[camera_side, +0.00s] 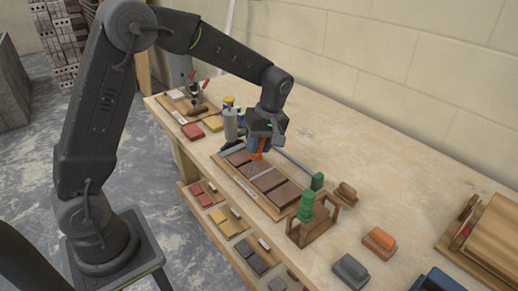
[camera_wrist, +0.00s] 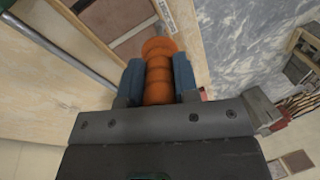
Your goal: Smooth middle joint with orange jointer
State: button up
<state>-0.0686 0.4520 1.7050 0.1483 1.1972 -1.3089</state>
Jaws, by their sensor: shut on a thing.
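My gripper (camera_wrist: 158,82) is shut on the orange jointer (camera_wrist: 159,70), whose ridged orange handle sits between the blue jaw pads in the wrist view. In the side view my gripper (camera_side: 262,146) is over the board of dark brown bricks (camera_side: 266,181), and a bit of the orange jointer (camera_side: 258,154) shows below the jaws. The jointer's tip is near the joints between the bricks, but I cannot tell whether it touches. The bricks lie in a row with pale joints between them. My gripper hides part of the row.
A wooden rack (camera_side: 313,229) with a green-handled tool (camera_side: 306,207) stands right of the board. A rod with a green end (camera_side: 317,182) lies behind it. Bottles (camera_side: 231,121) stand close behind left. Orange (camera_side: 379,242) and grey (camera_side: 350,270) blocks lie at the front right.

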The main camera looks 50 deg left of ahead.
jog(key=shift+s+a+v, duration=0.1)
jog(key=shift+s+v, duration=0.1)
jog(key=shift+v, duration=0.7)
jog(key=shift+s+a+v, duration=0.1)
jog(key=shift+s+v, duration=0.05)
jog(key=shift+v, duration=0.75)
jog(key=shift+s+a+v, duration=0.1)
jog(key=shift+s+v, duration=0.1)
jog(key=shift+v, duration=0.65)
jog(key=shift+d+r, duration=0.1)
jog(key=shift+r, duration=0.1)
